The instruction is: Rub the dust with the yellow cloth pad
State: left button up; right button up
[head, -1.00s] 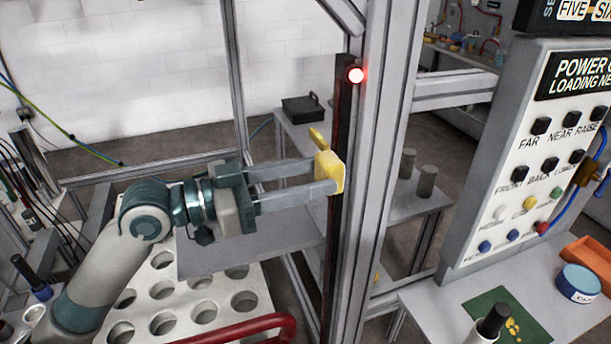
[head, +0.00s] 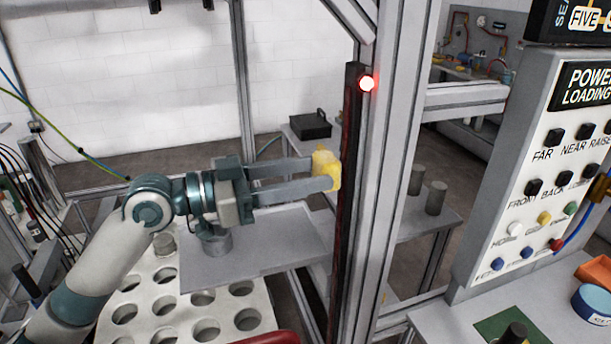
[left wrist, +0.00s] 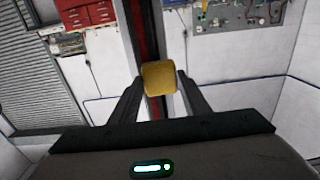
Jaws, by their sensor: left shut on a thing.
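The yellow cloth pad (head: 326,170) is between the fingertips of my left gripper (head: 318,175), which is shut on it. In the head view the pad's right edge meets the dark upright strip (head: 348,215) on the gantry post; I cannot tell whether they touch. In the left wrist view the pad (left wrist: 159,78) sits between the two fingers (left wrist: 154,90), in front of a dark and red strip (left wrist: 145,35). I cannot make out the dust clearly. My right gripper is not in view.
The grey gantry post (head: 388,170) stands right of the pad, with a lit red lamp (head: 367,83) on it. A control panel (head: 545,190) stands at right. A white block with round holes (head: 180,300) and a grey plate (head: 250,250) lie below my left arm.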

pick_arm(q)
jog(key=shift+d+f, duration=0.1)
jog(key=shift+s, duration=0.1)
dwell(0.3)
jog(key=s+p, duration=0.1)
jog(key=s+d+p, duration=0.1)
jog(key=shift+s, duration=0.3)
jog(key=shift+s+d+p, duration=0.25)
jog(key=shift+s+p, duration=0.05)
jog(key=shift+s, duration=0.2)
jog(key=shift+a, duration=0.2)
